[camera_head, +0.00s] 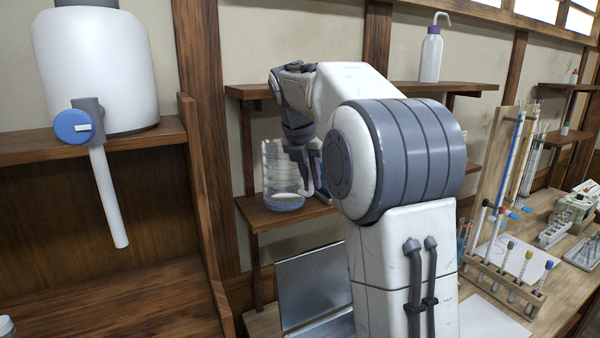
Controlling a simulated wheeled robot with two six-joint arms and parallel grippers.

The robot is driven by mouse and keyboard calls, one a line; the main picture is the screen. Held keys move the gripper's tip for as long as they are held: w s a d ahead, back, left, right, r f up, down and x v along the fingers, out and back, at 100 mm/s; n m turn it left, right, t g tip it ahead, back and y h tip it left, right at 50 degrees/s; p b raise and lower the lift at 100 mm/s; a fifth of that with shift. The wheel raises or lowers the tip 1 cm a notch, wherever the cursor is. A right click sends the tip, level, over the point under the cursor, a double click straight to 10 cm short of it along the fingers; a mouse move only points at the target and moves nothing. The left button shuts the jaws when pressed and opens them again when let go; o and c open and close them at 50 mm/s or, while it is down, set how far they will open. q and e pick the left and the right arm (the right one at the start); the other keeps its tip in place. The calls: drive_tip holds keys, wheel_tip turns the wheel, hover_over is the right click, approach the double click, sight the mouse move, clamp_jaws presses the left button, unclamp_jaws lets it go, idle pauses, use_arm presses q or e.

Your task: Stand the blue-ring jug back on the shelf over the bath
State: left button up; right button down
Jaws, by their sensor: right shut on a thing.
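The blue-ring jug (274,178) is a clear glass vessel with a blue ring low around it. It is upright at the lower wooden shelf (262,216), near its left end. Its base looks to be on the shelf board or just above it; I cannot tell which. My right gripper (305,180) is shut on the right side of the jug, and my arm hides part of that side. A grey metal piece (312,282), perhaps part of the bath, is below the shelf, partly hidden by my arm. My left gripper is not in view.
A bluish-purple item (320,172) is close right of the jug, mostly hidden. The upper shelf (440,87) above holds a purple-collared wash bottle (431,54). A white tank (95,70) with a blue tap stands left. Racks and glassware crowd the right bench.

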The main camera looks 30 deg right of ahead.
drive_tip(key=w+p, duration=0.1)
drive_tip(key=w, duration=0.2)
drive_tip(key=shift+w+f+p, duration=0.15)
drive_tip(key=shift+f+p, duration=0.25)
drive_tip(key=shift+d+f, duration=0.1)
drive_tip(key=shift+f, duration=0.3)
drive_tip(key=c, duration=0.8)
unclamp_jaws()
drive_tip(key=shift+f, duration=0.15)
drive_tip(key=shift+c, duration=0.2)
